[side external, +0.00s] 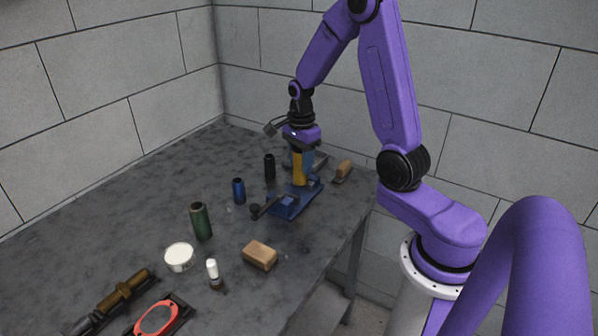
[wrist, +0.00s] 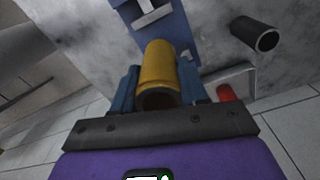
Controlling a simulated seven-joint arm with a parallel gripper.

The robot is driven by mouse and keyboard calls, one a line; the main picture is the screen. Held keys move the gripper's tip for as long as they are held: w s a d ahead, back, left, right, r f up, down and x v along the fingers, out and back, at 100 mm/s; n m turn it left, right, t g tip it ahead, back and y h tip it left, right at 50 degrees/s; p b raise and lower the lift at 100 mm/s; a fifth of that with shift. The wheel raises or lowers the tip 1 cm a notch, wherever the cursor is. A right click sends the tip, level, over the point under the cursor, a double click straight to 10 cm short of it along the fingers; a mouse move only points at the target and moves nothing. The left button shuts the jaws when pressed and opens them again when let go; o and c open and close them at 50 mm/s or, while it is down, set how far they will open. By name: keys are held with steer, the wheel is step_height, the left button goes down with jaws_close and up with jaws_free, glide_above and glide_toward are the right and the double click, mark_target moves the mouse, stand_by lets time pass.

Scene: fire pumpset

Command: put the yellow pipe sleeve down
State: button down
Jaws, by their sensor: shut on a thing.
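The yellow pipe sleeve (side external: 299,168) is upright in the side view, just above or at the blue vise-like fixture (side external: 284,207). I cannot tell whether its lower end touches the fixture. My gripper (side external: 301,160) points down and is shut on the sleeve. In the wrist view, the sleeve (wrist: 158,65) sits between the two blue fingers of my gripper (wrist: 160,82), its dark open end facing the camera. Part of the blue fixture (wrist: 172,35) shows beyond the sleeve.
A black cylinder (side external: 269,167) and a blue cylinder (side external: 238,191) stand left of the fixture. A wood-topped block (side external: 342,170) lies to its right. A green cylinder (side external: 201,221), white round tub (side external: 179,257) and brown block (side external: 260,255) are nearer. Bare tabletop lies at left.

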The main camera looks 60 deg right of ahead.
mark_target(299, 172)
steer(key=shift+w+d+f, duration=0.1)
steer(key=shift+w+f, duration=0.15)
steer(key=shift+f, duration=0.05)
steer(key=shift+w+f, duration=0.15)
steer(key=shift+f, duration=1.55)
steer(key=shift+f, duration=0.15)
steer(key=c, duration=0.6)
jaws_free()
